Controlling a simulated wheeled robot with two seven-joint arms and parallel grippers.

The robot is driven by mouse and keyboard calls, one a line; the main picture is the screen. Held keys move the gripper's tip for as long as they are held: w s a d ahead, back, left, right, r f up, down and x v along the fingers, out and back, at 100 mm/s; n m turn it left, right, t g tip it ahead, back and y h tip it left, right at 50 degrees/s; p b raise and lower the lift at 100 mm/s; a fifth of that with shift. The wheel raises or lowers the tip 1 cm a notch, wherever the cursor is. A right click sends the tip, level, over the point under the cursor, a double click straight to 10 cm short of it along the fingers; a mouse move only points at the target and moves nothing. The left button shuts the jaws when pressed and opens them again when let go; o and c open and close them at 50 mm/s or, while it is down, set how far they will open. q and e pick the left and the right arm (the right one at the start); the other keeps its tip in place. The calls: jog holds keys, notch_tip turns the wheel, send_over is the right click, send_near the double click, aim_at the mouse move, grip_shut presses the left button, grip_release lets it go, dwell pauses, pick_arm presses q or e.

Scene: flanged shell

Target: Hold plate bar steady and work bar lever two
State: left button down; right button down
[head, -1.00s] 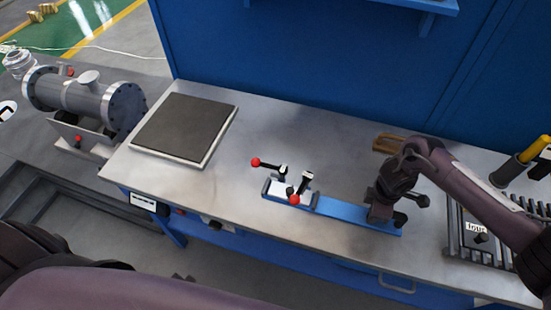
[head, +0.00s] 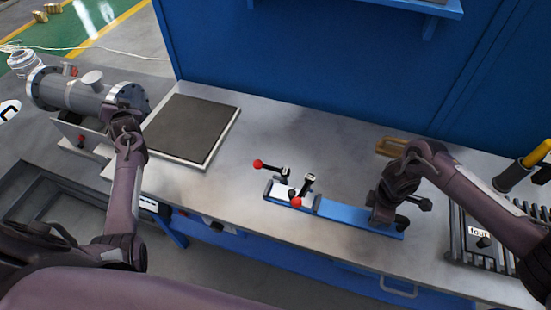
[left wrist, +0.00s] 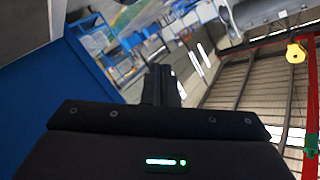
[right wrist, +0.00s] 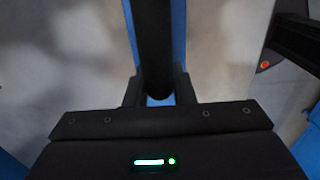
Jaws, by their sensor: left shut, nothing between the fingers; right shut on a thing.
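The blue plate bar (head: 345,215) lies along the front of the steel bench. At its left end are two clamp levers with red knobs, a back one (head: 258,164) and a front one (head: 297,202); I cannot tell which is lever two. My right gripper (head: 383,207) is at the bar's right end. In the right wrist view its fingers are shut on a black handle (right wrist: 154,45), with the blue bar beneath. My left gripper (head: 122,108) is raised in front of the flanged shell, away from the levers. The left wrist view shows its fingers (left wrist: 162,85) shut and empty.
A grey flanged shell (head: 75,90) stands at the left. A dark square plate (head: 190,128) lies on the bench between it and the levers. A slotted rack (head: 475,235) labelled "four" and a yellow-black tool (head: 520,168) are at the right. Bench behind the bar is mostly clear.

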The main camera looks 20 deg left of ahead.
pick_arm(q)
jog(key=w+d+f+h, duration=0.1)
jog(key=w+d+h, duration=0.2)
jog(key=d, duration=0.5)
jog(key=w+d+f+g+h, duration=0.1)
jog(key=w+d+h, duration=0.15)
jog(key=d, duration=0.55)
jog(key=w+d+f+h, duration=0.2)
jog(key=w+d, duration=0.1)
jog(key=d, duration=0.5)
jog(key=s+d+r+m+g+h, duration=0.1)
jog(key=s+d+g+h, duration=0.1)
jog(key=d, duration=1)
jog(key=s+d+r+m+g+h, duration=0.2)
jog(key=s+d+g, duration=0.1)
jog(key=d, duration=1)
jog(key=shift+s+d+r+h, duration=0.2)
jog(key=shift+s+d+h, duration=0.15)
jog(key=shift+s, duration=0.2)
jog(key=shift+f, duration=0.1)
jog(key=x, duration=0.9)
jog(key=shift+f, duration=0.45)
jog(key=shift+s+r, duration=0.2)
jog(key=shift+s, duration=0.7)
jog(key=shift+s+r, duration=0.25)
jog(key=shift+s, duration=0.7)
pick_arm(e)
jog(key=shift+s, duration=0.1)
